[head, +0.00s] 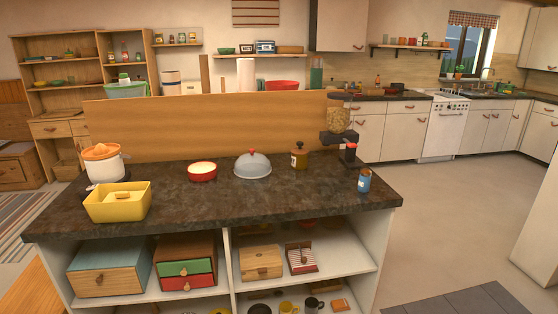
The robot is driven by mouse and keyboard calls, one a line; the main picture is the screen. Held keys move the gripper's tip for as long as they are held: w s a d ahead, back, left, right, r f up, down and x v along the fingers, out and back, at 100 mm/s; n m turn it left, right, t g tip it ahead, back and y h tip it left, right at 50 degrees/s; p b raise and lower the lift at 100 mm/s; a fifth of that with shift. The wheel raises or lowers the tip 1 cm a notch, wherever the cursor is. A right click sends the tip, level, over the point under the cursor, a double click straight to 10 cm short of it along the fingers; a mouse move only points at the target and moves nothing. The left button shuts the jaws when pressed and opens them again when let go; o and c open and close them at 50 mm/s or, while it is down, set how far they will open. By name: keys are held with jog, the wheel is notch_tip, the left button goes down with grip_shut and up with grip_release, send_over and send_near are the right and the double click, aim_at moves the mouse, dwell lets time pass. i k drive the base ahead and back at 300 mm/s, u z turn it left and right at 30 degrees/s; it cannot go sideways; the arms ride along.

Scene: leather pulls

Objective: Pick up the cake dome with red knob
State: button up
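The cake dome (253,167) is a grey, shiny dome with a small red knob (252,152) on top. In the head view it sits on the dark countertop (225,205), near the middle and towards the back. Nothing covers it from this side. My gripper does not show in the head view.
A red bowl (202,172) stands left of the dome and a brown jar (299,156) right of it. A wooden panel (170,130) rises behind. The counter's front middle is clear.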

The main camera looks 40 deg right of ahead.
aim_at(252, 165)
jog(key=z, duration=0.8)
jog(key=k, duration=0.95)
jog(key=i, duration=0.7)
jog(key=z, duration=0.05)
